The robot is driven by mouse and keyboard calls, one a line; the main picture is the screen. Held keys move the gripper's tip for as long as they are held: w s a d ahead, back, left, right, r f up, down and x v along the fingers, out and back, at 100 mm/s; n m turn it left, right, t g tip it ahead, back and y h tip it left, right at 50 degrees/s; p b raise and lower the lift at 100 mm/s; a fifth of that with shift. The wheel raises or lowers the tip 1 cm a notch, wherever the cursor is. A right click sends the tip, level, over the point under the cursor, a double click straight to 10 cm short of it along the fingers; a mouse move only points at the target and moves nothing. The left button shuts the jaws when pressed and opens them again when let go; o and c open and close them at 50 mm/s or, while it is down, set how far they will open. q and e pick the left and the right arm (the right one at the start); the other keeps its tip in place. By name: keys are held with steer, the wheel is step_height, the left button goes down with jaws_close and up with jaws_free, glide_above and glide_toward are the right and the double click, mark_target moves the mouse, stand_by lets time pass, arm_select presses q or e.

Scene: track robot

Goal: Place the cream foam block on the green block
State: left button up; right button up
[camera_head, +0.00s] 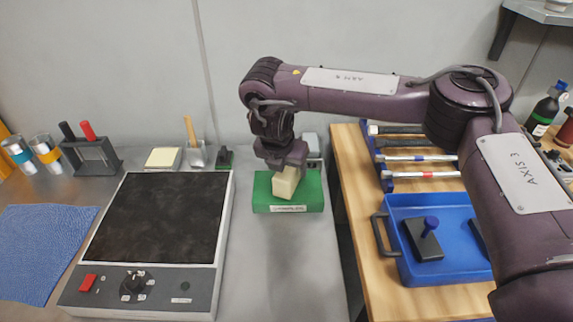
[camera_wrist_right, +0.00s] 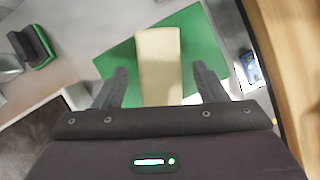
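The cream foam block (camera_head: 286,184) appears to rest on top of the green block (camera_head: 310,197), near its middle. In the right wrist view the cream block (camera_wrist_right: 159,62) lies over the green block (camera_wrist_right: 203,45), turned relative to its edges. My right gripper (camera_head: 284,165) is right above the cream block. In the wrist view the fingers of this gripper (camera_wrist_right: 162,83) are apart, one on each side of the cream block, with a gap showing on both sides. The underside of the cream block is hidden. My left gripper is not in view.
A hot plate (camera_head: 150,285) with a dark top stands left of the green block. A blue tray (camera_head: 440,275) with a dark tool sits on the wooden table at right. A pen holder (camera_head: 92,158) and several small items line the wall. Grey bench in front of the green block is clear.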

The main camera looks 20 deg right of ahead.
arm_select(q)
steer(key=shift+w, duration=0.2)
arm_select(e)
steer(key=shift+r, duration=0.2)
steer(key=p+v, duration=0.1)
steer(key=v, duration=0.5)
steer(key=shift+p, duration=0.35)
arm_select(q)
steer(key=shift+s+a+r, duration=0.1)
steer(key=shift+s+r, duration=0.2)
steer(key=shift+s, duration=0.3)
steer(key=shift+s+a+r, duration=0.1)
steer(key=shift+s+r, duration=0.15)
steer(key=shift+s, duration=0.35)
arm_select(e)
steer(key=shift+v, duration=3)
steer(key=shift+f, duration=0.15)
